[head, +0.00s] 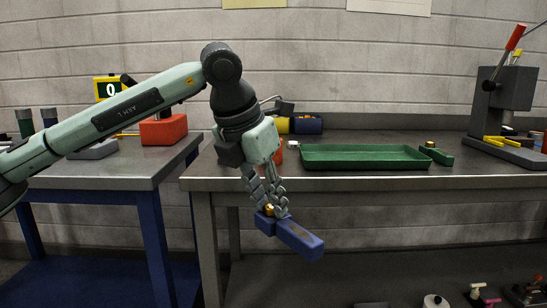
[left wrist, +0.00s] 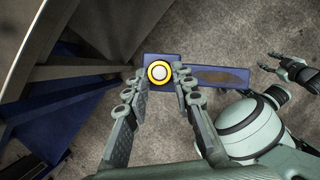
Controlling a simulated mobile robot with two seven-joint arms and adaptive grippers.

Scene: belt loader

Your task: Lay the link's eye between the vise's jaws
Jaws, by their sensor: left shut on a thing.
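My left gripper (head: 269,212) is shut on the blue link (head: 300,241) by a round brass knob on it. The link hangs in the air in front of the bench edge, its long bar pointing down and right in the head view. In the left wrist view the gripper's fingertips (left wrist: 160,78) are on both sides of the yellow-rimmed knob, and the link's bar (left wrist: 222,77) runs right with a brown patch. My right gripper (left wrist: 287,68) shows there with its fingers apart and nothing between them. I cannot clearly make out the vise; a dark grey part with a rod (head: 283,106) stands behind my left gripper.
The bench (head: 370,182) holds a green tray (head: 365,166), a green piece with a brass knob (head: 437,155) and a grey press with a red handle (head: 510,88). A second table (head: 95,176) at left carries a red block (head: 163,131). A floor gap lies between them.

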